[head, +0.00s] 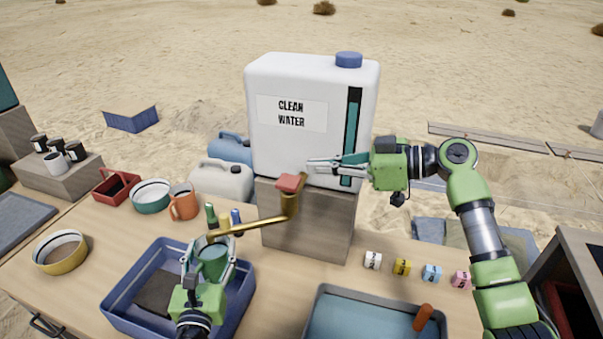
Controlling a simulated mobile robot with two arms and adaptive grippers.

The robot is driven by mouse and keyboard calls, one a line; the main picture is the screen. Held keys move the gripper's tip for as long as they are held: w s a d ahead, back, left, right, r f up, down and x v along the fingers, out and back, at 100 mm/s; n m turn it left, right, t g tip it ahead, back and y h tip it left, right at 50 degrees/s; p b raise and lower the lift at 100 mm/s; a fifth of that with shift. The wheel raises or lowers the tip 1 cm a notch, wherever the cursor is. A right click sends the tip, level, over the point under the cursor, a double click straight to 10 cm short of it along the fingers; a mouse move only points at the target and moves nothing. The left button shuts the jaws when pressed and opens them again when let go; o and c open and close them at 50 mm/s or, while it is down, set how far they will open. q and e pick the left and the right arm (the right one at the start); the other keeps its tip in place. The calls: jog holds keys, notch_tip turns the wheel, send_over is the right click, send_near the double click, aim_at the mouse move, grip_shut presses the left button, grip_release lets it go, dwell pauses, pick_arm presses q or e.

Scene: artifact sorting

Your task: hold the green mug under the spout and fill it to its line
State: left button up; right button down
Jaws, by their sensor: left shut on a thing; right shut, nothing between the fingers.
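The green mug (213,264) is held by my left gripper (209,254), shut on it over the blue bin. The open end of the brass spout (250,224) is just above the mug. I cannot see the fill line, the water level inside or any stream. The spout comes from a tap with a red handle (289,182) in front of the white clean water tank (275,85). A teal level strip (352,135) shows on the tank's right side. My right gripper (309,166) is shut and empty, close above and right of the red handle; contact is unclear.
The blue bin (122,312) holds a dark cloth. A light blue tray (316,297) with an orange cylinder (423,317) is at the front right. An orange mug (184,204), several bowls and small bottles stand left of the tap.

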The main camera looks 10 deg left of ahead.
aim_at(204, 261)
pick_arm(q)
jog(key=shift+r, duration=0.1)
pick_arm(e)
jog(key=v, duration=0.5)
jog(key=shift+d+r, duration=0.2)
jog(key=shift+d, duration=0.15)
